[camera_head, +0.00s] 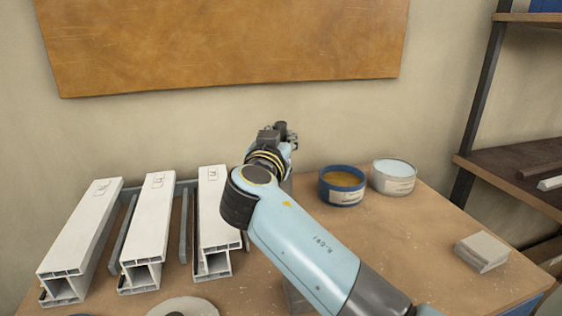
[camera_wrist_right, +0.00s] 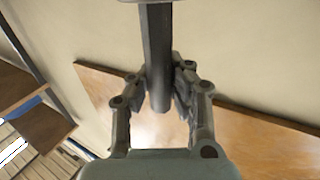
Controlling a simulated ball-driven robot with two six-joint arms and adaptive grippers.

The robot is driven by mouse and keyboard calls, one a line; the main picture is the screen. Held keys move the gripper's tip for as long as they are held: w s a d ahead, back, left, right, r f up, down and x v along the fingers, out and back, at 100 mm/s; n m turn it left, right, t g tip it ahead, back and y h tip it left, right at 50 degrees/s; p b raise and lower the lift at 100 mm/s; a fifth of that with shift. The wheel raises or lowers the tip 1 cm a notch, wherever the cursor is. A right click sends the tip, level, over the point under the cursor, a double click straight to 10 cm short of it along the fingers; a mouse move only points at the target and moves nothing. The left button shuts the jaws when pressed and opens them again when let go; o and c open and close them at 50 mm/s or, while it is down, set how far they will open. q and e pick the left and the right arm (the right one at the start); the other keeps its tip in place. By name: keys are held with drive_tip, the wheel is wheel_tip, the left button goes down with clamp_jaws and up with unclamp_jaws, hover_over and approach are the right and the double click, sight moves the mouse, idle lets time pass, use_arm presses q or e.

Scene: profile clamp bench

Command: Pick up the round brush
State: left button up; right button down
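In the right wrist view, a dark, straight-sided handle (camera_wrist_right: 157,50) stands between the fingers of my right gripper (camera_wrist_right: 162,88). It appears to be the handle of the round brush; the bristles are not visible. The finger pads lie against both sides of the handle. The handle runs out of the top of that view, where a pale edge shows. In the head view my right gripper (camera_head: 280,133) is above the back of the bench, in front of the wall, mostly hidden behind its own wrist. My left gripper is not in view.
Three white profiles (camera_head: 145,225) lie on the bench at left with grey bars between them. A blue tin (camera_head: 341,197) and a white tin (camera_head: 400,187) stand right of my arm. A grey block (camera_head: 481,251) lies at right. A round disc (camera_head: 190,305) is at the front edge.

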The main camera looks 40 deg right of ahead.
idle(0.3)
idle(0.4)
wheel_tip(320, 180, up, 18)
drive_tip(key=p, duration=0.1)
idle(0.3)
idle(0.5)
